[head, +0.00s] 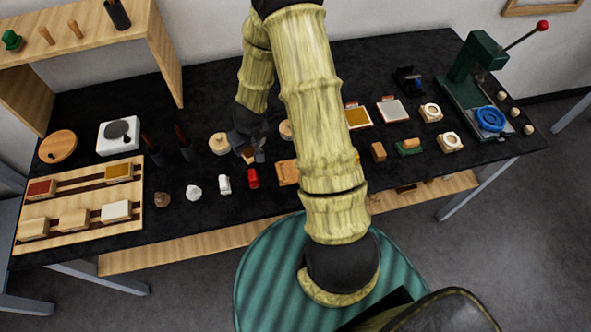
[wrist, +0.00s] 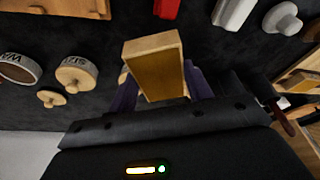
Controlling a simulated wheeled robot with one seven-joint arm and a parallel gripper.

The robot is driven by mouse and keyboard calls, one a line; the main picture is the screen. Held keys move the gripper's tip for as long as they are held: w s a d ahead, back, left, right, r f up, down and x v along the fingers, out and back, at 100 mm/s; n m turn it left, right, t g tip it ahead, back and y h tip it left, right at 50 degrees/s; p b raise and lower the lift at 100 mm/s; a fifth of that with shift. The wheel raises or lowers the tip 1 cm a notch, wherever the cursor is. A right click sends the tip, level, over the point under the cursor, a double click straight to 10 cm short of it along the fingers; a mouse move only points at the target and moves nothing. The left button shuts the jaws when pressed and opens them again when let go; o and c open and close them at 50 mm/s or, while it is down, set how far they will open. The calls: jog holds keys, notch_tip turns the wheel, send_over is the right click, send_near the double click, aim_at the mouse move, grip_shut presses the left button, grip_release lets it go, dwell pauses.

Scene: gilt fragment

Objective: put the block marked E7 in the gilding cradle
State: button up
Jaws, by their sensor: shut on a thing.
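My gripper (head: 250,147) is over the middle of the black table in the head view. It is shut on a wooden block (wrist: 154,68), which has an amber-gold face and pale wooden sides in the wrist view. The block (head: 249,156) shows small below the fingers in the head view, apparently just above the table. No E7 mark can be read on it. I cannot tell for sure which thing is the gilding cradle. A small green holder (head: 402,152) with a wooden block lies right of my arm, and a gold-topped tray (head: 358,118) stands behind it.
A wooden rack (head: 90,185) with several coloured blocks fills the left. A red cylinder (head: 253,178), a white cylinder (head: 224,184) and small knobs stand along the front. A green press (head: 474,70) with a red-knobbed lever stands at right. My arm hides part of the table.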

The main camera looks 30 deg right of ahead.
jog(key=s+d+r+n+y+b, duration=0.1)
jog(key=s+d+n+y+b, duration=0.2)
jog(key=d+n, duration=0.4)
notch_tip(320, 180, up, 2)
jog(key=n+g+b, duration=0.2)
jog(key=n+b, duration=0.1)
jog(key=n, duration=0.4)
send_over(293, 171)
jog(key=d, duration=0.1)
jog(key=shift+s+d+h, duration=0.1)
jog(key=shift+s+h, duration=0.05)
jog(key=shift+h, duration=0.15)
jog(key=shift+f, duration=0.1)
jog(key=shift+f+p, duration=0.6)
jog(key=shift+f, duration=2.25)
jog(key=shift+f+p, duration=0.3)
jog(key=shift+f, duration=1.75)
